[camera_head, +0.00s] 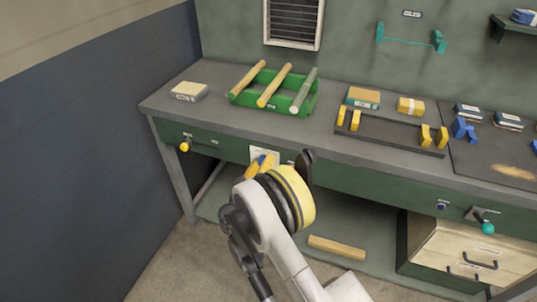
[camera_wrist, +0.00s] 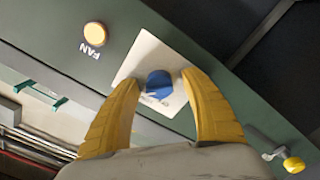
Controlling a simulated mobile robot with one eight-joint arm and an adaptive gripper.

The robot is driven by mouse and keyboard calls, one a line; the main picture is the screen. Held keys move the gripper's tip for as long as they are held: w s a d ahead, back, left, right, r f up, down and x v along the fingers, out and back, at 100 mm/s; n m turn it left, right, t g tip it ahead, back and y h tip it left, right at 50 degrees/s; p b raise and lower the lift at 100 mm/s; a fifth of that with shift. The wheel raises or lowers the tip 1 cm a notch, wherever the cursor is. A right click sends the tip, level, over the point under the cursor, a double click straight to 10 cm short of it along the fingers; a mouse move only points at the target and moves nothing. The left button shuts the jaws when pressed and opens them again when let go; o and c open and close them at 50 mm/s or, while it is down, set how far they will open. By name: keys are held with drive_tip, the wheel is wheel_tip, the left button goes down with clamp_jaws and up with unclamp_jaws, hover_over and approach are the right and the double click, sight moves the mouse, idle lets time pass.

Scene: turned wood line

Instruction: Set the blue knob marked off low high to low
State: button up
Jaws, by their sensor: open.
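The blue knob (camera_wrist: 159,83) sits on a white plate (camera_wrist: 148,52) on the green front of the bench. In the wrist view it lies between the two yellow fingertips of my gripper (camera_wrist: 160,79), near their ends. The fingers are open, one on each side of the knob; I cannot tell whether either touches it. Dark marks show on the plate beside the knob, but they are too small to read, and so is the knob's setting. In the head view the white plate (camera_head: 256,151) is partly hidden behind my gripper (camera_head: 260,166).
A round yellow button (camera_wrist: 95,35) marked FAN is beside the plate. A yellow-tipped lever (camera_head: 184,146) sticks out at the bench's left, a teal-tipped one (camera_head: 488,228) at the right. The worktop (camera_head: 225,125) holds a green rack (camera_head: 240,99) with turned rods. A wood piece (camera_head: 337,248) lies below.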

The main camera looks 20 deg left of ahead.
drive_tip(key=shift+w, duration=0.1)
drive_tip(key=shift+s, duration=0.2)
clamp_jaws()
drive_tip(key=shift+n, duration=0.4)
drive_tip(key=n, duration=0.3)
drive_tip(key=shift+n, duration=0.3)
drive_tip(key=shift+r+n, duration=0.1)
drive_tip(key=shift+n, duration=2.1)
